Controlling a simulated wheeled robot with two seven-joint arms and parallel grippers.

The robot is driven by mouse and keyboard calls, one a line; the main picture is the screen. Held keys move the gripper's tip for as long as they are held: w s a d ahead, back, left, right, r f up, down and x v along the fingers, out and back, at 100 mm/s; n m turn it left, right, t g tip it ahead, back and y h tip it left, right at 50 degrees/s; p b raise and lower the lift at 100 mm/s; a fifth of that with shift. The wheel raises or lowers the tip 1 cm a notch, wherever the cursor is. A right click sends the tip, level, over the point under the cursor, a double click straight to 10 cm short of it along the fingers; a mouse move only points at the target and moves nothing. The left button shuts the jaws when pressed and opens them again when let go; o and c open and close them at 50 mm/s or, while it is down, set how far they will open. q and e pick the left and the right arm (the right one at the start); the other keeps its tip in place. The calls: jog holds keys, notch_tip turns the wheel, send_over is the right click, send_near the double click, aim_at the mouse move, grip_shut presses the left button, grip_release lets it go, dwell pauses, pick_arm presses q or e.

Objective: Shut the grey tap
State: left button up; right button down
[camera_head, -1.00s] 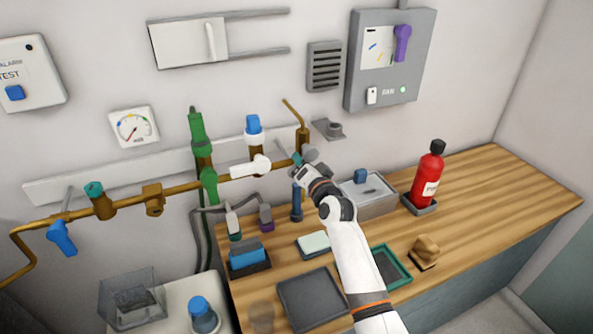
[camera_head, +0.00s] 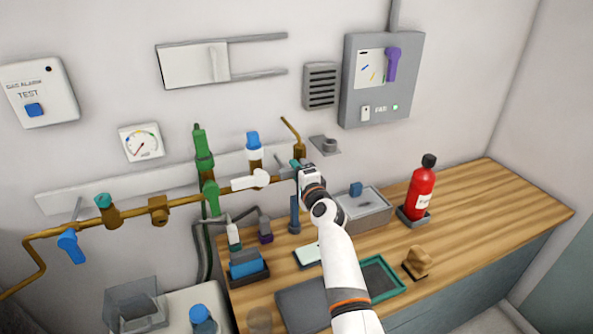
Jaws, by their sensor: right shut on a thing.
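The brass pipe (camera_head: 185,203) runs along the wall with several taps on it. The grey tap (camera_head: 288,173) is near the pipe's right end, below a bent brass spout, and only a bit of its grey handle shows. My right gripper (camera_head: 298,170) is at this tap, shut on its handle; the fingers and the arm hide most of the contact. The handle appears to lie roughly along the pipe, but its exact angle cannot be told. My left gripper is not in view.
On the wooden bench are a grey box (camera_head: 368,214), a red extinguisher (camera_head: 421,192) and trays.

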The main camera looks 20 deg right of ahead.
jog(key=shift+r, duration=0.1)
dwell(0.5)
jog(key=c, duration=1.2)
grip_release()
jog(key=s+p, duration=0.5)
jog(key=s, duration=0.7)
jog(key=shift+d, duration=0.2)
